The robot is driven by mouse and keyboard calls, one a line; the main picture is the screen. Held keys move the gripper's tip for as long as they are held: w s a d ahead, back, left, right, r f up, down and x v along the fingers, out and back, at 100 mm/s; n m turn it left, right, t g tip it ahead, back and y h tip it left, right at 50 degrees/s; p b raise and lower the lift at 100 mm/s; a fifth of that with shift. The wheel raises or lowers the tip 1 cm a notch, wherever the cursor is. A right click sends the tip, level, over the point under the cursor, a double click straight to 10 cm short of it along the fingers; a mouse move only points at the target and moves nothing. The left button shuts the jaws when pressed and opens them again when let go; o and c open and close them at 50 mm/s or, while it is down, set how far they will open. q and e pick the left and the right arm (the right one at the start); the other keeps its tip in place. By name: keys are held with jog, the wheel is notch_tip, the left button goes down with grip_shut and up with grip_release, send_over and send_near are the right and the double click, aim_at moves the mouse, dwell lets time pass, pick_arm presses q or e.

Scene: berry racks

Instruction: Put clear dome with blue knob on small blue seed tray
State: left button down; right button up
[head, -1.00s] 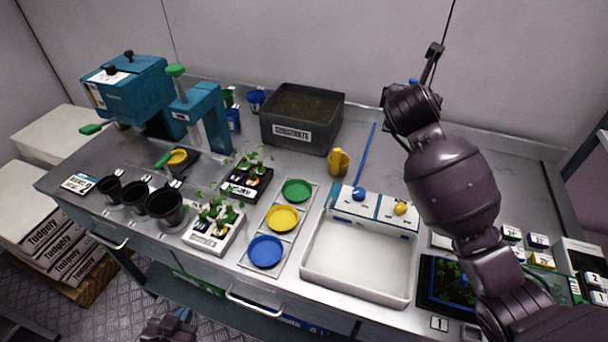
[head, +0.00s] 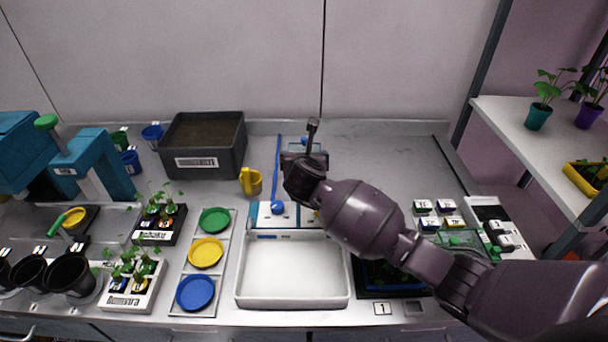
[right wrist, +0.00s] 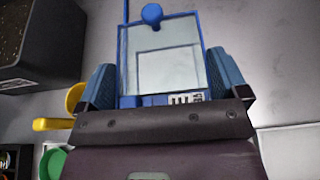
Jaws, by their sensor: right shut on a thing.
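My right gripper (right wrist: 158,85) is shut on the clear dome with blue knob (right wrist: 165,50), which has blue edges and sits between its two blue-padded fingers. In the head view the dome (head: 316,147) is mostly hidden behind my right gripper (head: 303,160), over the back of the bench. The small blue seed tray (head: 402,291) is at the front right of the bench, beside the white basin. It holds green seedlings in a dark surround, and my right forearm covers much of it. My left gripper is not in view.
The white basin (head: 292,296) stands at front centre, with blue and yellow knobs on panels behind it. A yellow can (head: 250,181) and a dark soil box (head: 203,166) stand left of my right gripper. Small labelled boxes (head: 452,222) stand at right. The back right bench is clear.

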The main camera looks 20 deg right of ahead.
jog(key=shift+f, duration=2.55)
jog(key=shift+f+b, duration=0.15)
jog(key=shift+b, duration=0.15)
jog(key=o, duration=0.6)
